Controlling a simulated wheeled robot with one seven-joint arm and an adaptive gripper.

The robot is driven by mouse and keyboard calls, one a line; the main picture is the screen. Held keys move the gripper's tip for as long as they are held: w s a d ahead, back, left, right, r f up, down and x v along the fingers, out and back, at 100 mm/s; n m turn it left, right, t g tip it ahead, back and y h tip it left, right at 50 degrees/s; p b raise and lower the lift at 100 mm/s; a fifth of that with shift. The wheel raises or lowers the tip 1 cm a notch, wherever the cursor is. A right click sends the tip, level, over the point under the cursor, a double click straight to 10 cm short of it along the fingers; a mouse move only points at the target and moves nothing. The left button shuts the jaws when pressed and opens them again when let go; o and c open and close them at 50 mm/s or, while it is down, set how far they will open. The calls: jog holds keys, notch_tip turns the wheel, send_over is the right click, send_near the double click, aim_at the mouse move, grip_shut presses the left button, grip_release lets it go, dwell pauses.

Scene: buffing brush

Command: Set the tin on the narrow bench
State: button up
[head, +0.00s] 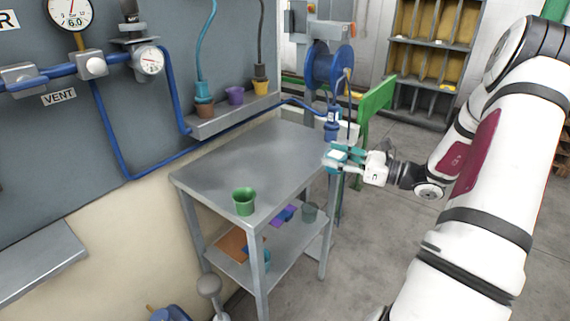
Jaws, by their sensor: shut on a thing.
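My gripper (353,162) is shut on a small pale thing with teal around it (337,155), held near the far right edge of the grey metal table. It may be the tin, but it is small and partly covered by the fingers. The grey table (240,160) has a bare, flat top except for a green cup (244,203) at its near corner. A narrow green bench-like frame (376,101) stands behind my gripper, seen nearly end on. I cannot tell which of the two is the narrow bench.
The table's lower shelf (277,262) carries several small items. A wall ledge (232,114) holds several small pots. A blue hose reel (328,67) hangs behind, with a blue fitting (331,130) beside my gripper. Open floor (420,230) lies to the right of the table.

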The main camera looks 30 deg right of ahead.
jog(key=x, duration=0.4)
jog(key=d+x, duration=0.1)
jog(key=x, duration=0.3)
jog(key=w+f+x, duration=0.1)
jog(key=x, duration=0.3)
jog(key=shift+w+d+f+b, duration=0.1)
jog(key=shift+w+d+b, duration=0.1)
jog(key=shift+w+b, duration=0.15)
jog(key=shift+w+a+f, duration=0.1)
jog(key=shift+w+f, duration=0.05)
jog(key=shift+f, duration=0.75)
jog(key=shift+w+f, duration=0.15)
jog(key=shift+f, duration=0.75)
jog(key=shift+f, duration=0.15)
jog(key=o, duration=1.2)
jog(key=shift+c, duration=0.2)
jog(key=shift+o, duration=0.2)
